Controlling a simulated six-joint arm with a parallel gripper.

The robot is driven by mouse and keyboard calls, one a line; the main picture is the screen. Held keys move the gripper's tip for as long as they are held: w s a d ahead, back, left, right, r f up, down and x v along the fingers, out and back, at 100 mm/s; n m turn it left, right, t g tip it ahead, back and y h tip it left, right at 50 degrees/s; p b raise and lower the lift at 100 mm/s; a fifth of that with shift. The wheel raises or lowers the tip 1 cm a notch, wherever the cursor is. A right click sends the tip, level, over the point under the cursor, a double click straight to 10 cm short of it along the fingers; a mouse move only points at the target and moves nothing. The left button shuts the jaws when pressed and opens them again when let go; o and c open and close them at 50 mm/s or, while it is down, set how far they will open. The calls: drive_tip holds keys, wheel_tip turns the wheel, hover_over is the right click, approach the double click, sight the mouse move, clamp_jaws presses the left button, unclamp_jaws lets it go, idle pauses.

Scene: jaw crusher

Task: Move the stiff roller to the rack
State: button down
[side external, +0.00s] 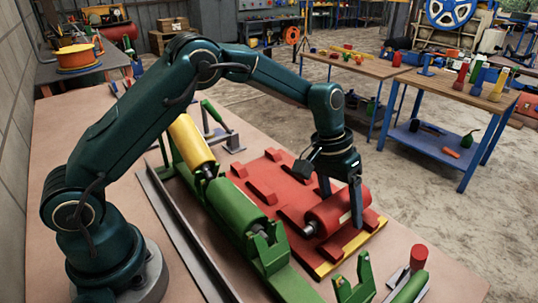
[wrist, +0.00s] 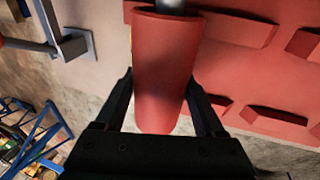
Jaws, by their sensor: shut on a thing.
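A red roller (side external: 338,212) with a dark shaft end lies between the fingers of my gripper (side external: 340,196), which is shut on it. The roller is at the front right end of a red board with raised blocks (side external: 287,182). I cannot tell whether it touches the board. In the wrist view the same roller (wrist: 165,70) runs lengthwise between the two fingers (wrist: 163,105). A green frame (side external: 222,215) left of the board carries a yellow roller (side external: 192,143) and a green roller (side external: 235,206). No label shows which roller is stiff.
The board has a yellow front edge (side external: 349,250). Green brackets (side external: 353,280) and a red cylinder (side external: 419,254) stand at the front right. A clamp with a green handle (side external: 217,117) is behind the frame. Bare table (side external: 450,278) shows at right. Other workbenches (side external: 455,90) stand beyond.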

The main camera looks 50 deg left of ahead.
sight(340, 195)
drive_tip(key=shift+f, duration=0.5)
unclamp_jaws()
drive_tip(key=shift+a, duration=0.1)
drive_tip(key=shift+v, duration=2.6)
drive_tip(key=shift+r, duration=0.1)
